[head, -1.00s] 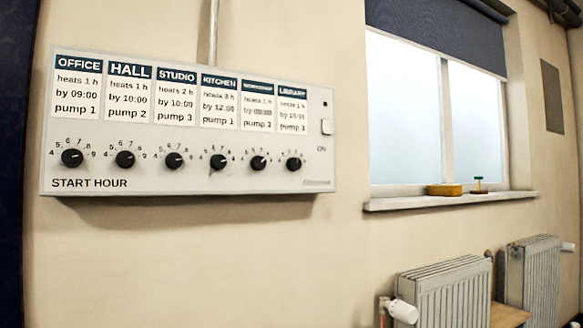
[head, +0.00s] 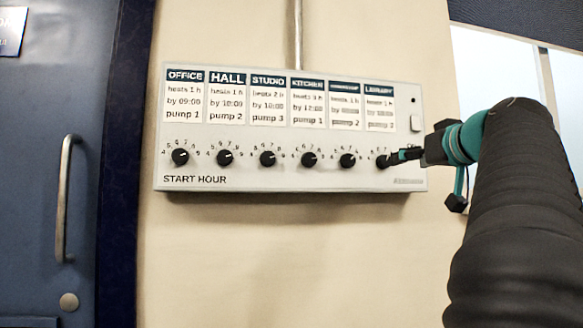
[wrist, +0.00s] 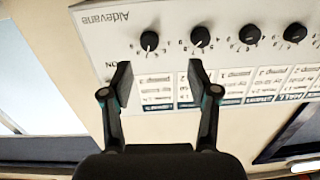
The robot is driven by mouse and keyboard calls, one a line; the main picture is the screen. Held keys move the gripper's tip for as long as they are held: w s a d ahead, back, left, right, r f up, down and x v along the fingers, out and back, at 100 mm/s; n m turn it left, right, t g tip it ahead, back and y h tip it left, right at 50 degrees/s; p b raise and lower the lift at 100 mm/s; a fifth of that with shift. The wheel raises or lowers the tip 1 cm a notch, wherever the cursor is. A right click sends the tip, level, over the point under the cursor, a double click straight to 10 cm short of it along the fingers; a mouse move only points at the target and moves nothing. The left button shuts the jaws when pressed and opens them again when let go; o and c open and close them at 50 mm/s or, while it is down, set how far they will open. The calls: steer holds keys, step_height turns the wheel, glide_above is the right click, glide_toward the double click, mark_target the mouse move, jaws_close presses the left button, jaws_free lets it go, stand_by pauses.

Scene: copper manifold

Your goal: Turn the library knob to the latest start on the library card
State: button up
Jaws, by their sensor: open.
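The library knob (head: 383,161) is the rightmost black knob on the white panel, partly covered by my gripper in the head view. It also shows in the wrist view (wrist: 149,41), upside down, with a pale pointer mark. My gripper (head: 404,154) is open and empty; in the wrist view (wrist: 160,73) its fingertips lie apart, and the knob appears just beyond them. I cannot tell whether they touch anything. The library card (head: 379,108) is above the knob; its small text is blurred, with "pump 3" the clearest line.
The panel (head: 300,184) carries several more knobs in a row, the nearest being the workshop-side knob (head: 347,161) to the left. A blue door (head: 40,200) is at the left. The wall below is clear.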

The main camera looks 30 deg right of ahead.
mark_target(386, 159)
steer(key=shift+h, duration=0.4)
steer(key=p+x, duration=0.1)
steer(key=x, duration=0.3)
steer(key=d+r+p+x, duration=0.1)
steer(key=x, duration=0.3)
steer(key=r+p+x, duration=0.1)
steer(key=x, duration=0.3)
steer(key=shift+d, duration=0.4)
steer(key=shift+c, duration=0.2)
steer(key=c, duration=1.1)
